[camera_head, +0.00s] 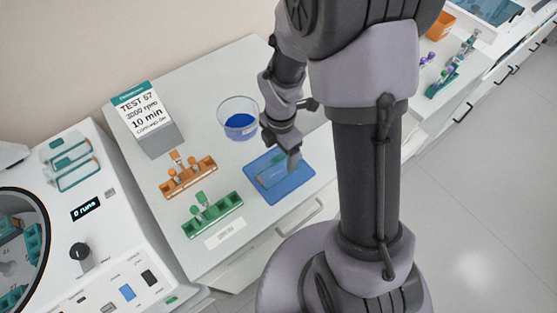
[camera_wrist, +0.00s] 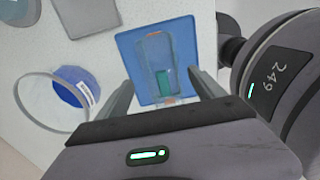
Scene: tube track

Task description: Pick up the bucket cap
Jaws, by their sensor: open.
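A clear bucket cap with small orange ends (camera_wrist: 153,52) lies on a blue mat (camera_wrist: 128,42). In the wrist view a teal patch shows through or inside it. The head view also shows the cap (camera_head: 270,178) on the mat (camera_head: 290,192), partly behind my gripper. My gripper (camera_wrist: 162,78) is open, with one finger on either side of the cap's near end in the wrist view. In the head view my gripper (camera_head: 293,160) hangs over the mat's upper right part. I cannot tell its exact height above the cap.
A clear round container with blue contents (camera_head: 239,120) stands left of my gripper. An orange rack (camera_head: 188,178) and a green rack (camera_head: 213,213) hold tubes. A sign block (camera_head: 150,120) stands behind them. A centrifuge (camera_head: 100,215) with more clear caps on top is at left.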

